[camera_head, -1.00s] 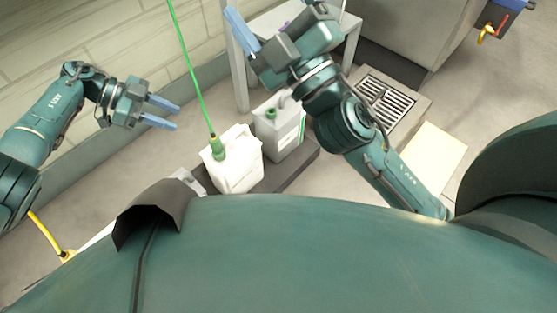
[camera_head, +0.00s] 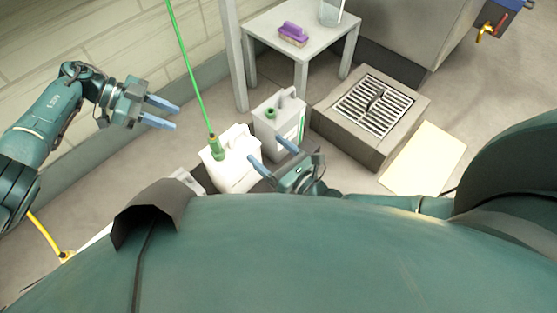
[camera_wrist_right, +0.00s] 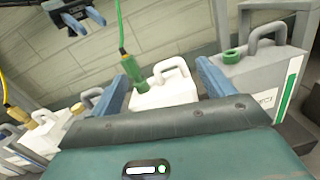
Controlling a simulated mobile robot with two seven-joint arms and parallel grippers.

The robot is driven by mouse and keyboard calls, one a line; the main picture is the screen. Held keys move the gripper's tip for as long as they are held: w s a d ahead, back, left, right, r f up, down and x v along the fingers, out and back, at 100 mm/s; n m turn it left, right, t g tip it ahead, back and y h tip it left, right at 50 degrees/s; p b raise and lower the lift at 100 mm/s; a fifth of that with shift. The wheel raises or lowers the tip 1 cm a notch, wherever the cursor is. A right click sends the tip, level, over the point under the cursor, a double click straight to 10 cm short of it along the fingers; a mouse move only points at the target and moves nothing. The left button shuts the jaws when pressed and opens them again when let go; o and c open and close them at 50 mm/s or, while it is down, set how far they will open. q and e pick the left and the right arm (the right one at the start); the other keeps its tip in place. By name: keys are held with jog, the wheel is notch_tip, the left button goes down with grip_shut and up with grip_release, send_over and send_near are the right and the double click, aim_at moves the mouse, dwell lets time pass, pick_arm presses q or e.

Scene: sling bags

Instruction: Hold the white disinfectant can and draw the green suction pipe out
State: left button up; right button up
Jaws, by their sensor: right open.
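The white disinfectant can (camera_head: 232,172) stands upright on a low dark base in the head view. The green suction pipe (camera_head: 190,70) runs up from a green fitting (camera_head: 217,151) at the can's top. The can also shows in the right wrist view (camera_wrist_right: 165,92), between the two blue fingers. My right gripper (camera_head: 272,154) is open and empty, close to the can's right side; contact cannot be told. My left gripper (camera_head: 160,113) is open and empty, up and left of the can, apart from the pipe. The can's lower part is partly hidden by my body.
A grey can (camera_head: 275,130) with a green cap and green stripe stands just right of the white can. A small table (camera_head: 270,25) with a purple brush (camera_head: 293,34) is behind. A floor drain grate (camera_head: 375,105) lies to the right. Other cans (camera_wrist_right: 40,135) show at the wrist view's left.

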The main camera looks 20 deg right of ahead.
aim_at(240, 132)
jog(key=w+a+f, duration=0.1)
jog(key=w, duration=0.2)
jog(key=w+a+f+n, duration=0.1)
jog(key=w+a, duration=0.1)
jog(key=w, duration=0.2)
jog(key=w+a+f+n+g, duration=0.1)
jog(key=w, duration=0.2)
jog(key=shift+w+a+f, duration=0.15)
jog(key=shift+a, duration=0.1)
jog(key=shift+c, duration=0.3)
